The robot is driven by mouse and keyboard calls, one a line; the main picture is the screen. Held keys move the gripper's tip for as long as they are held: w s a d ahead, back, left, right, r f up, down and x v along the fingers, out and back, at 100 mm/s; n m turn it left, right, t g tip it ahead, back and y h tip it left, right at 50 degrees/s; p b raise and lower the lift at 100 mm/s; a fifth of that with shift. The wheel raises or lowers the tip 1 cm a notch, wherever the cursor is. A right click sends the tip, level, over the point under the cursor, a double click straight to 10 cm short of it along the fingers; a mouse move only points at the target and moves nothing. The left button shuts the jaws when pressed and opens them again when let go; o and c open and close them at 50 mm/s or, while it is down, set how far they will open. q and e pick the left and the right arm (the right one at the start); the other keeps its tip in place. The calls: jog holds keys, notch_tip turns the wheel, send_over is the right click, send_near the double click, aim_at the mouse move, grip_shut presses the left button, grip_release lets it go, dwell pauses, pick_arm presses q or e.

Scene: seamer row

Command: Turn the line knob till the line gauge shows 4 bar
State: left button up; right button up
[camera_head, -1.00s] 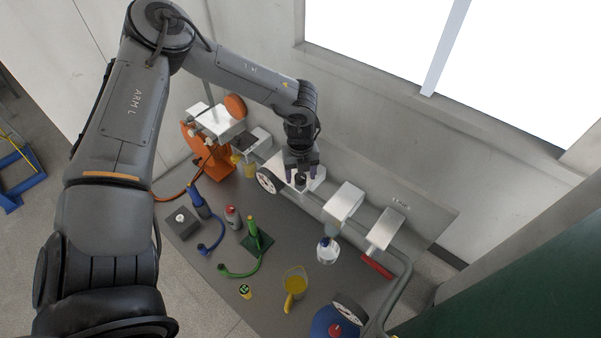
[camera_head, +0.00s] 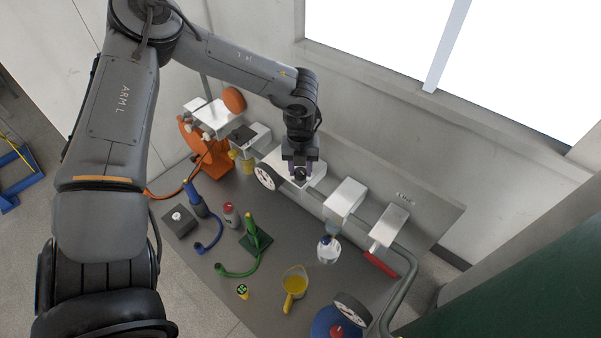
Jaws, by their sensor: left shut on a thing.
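My left gripper (camera_head: 300,168) points down at the pipe row along the back of the bench. It is shut on the dark line knob (camera_head: 299,176), which sits on a white block (camera_head: 317,181); the fingers partly hide the knob. The line gauge (camera_head: 267,177), a round white dial with a dark rim, is just left of the knob. Its needle and numbers are too small to read here. My right gripper is not in view.
More white blocks (camera_head: 345,198) follow along the pipe to the right, with a red lever (camera_head: 380,264).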

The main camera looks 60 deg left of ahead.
aim_at(300, 171)
pick_arm(q)
jog(key=shift+f+m+b, duration=0.1)
jog(key=shift+m+b, duration=0.95)
jog(key=shift+m, duration=0.55)
jog(key=shift+b, duration=0.3)
jog(key=o, duration=1.1)
jog(key=shift+c, duration=0.2)
notch_tip(300, 171, up, 11)
jog(key=b, duration=0.1)
jog(key=shift+b, duration=0.3)
